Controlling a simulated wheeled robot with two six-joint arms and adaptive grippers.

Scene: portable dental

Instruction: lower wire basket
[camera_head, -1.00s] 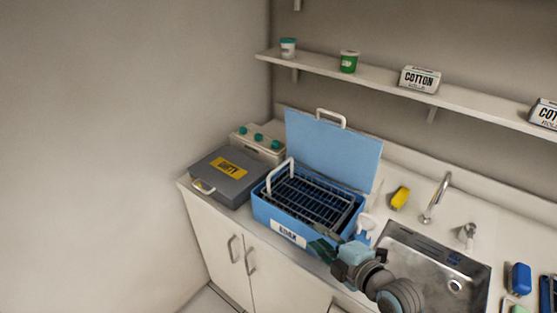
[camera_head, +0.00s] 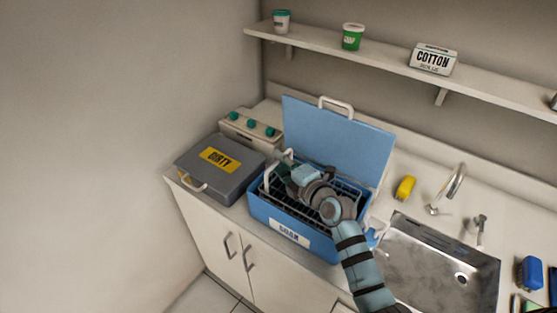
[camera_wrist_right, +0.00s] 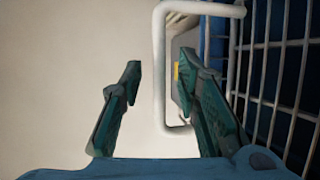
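The wire basket (camera_head: 279,203) has dark bars and sits in the blue tub labelled SOAK (camera_head: 325,243). Its white loop handle (camera_head: 268,174) stands up at the left end. My right gripper (camera_head: 283,176) is over the left part of the basket, close to the handle, and my arm hides much of the basket. In the right wrist view the right gripper (camera_wrist_right: 158,72) is open, and one bar of the white handle (camera_wrist_right: 159,60) shows between its fingers. Contact cannot be told. The basket's wires (camera_wrist_right: 268,75) show at right. My left gripper is not in view.
The tub's blue lid (camera_head: 335,135) stands open behind it. A grey box labelled DIRTY (camera_head: 215,172) is at left, with a white unit with green knobs (camera_head: 250,130) behind. A sink (camera_head: 440,265) and yellow object (camera_head: 405,187) are at right. A shelf runs above.

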